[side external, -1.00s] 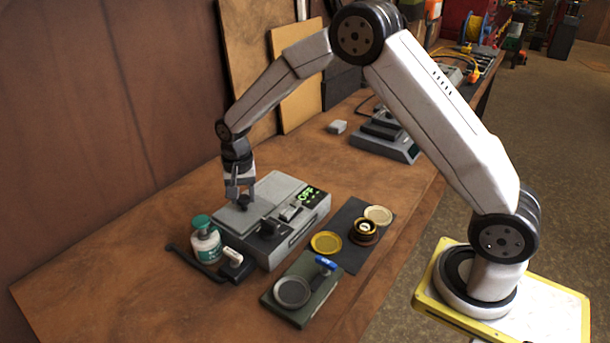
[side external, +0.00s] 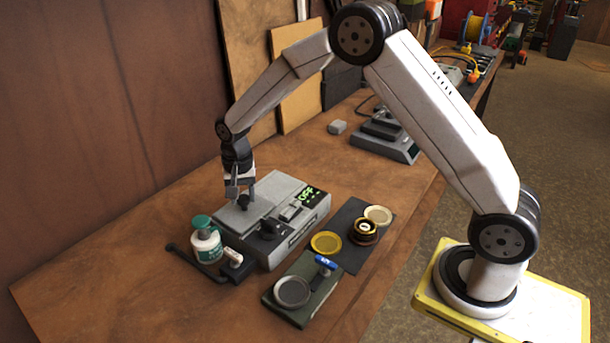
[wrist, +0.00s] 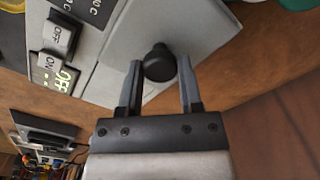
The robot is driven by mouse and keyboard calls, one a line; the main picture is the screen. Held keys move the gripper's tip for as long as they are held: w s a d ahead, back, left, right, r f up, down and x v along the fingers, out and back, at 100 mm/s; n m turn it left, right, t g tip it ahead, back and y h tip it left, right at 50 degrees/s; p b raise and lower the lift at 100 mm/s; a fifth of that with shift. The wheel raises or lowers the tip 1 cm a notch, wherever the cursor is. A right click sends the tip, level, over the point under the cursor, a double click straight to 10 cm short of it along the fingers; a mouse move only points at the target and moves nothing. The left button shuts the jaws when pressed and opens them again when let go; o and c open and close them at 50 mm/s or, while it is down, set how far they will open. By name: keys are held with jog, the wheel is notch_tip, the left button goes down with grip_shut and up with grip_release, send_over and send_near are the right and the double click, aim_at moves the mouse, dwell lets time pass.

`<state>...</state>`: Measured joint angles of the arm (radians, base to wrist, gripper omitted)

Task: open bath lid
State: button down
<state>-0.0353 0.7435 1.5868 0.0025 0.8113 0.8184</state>
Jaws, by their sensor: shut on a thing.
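The bath is a grey box-shaped unit (side external: 290,235) on the wooden bench, with a green OFF display on its top. Its flat grey lid (side external: 229,217) lies on the left part of the top and looks closed. A round black knob (wrist: 159,63) stands on the lid. My gripper (side external: 240,198) points down over the lid. In the wrist view, its two fingers (wrist: 160,78) stand on either side of the knob, and it is shut on the knob. The fingers partly hide the knob in the side view.
A white bottle with a green cap (side external: 205,240) and a black-handled tool (side external: 235,265) stand close by the unit's left front. A green plate with a round dish (side external: 292,292) and a dark mat with small dishes (side external: 378,215) lie to the right. The bench behind the unit is mostly clear.

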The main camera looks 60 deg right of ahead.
jog(key=d, duration=1)
jog(key=shift+d, duration=0.35)
jog(key=shift+c, duration=1.3)
grip_release()
jog(key=shift+r, duration=0.1)
notch_tip(320, 180, up, 8)
jog(key=shift+a, duration=0.1)
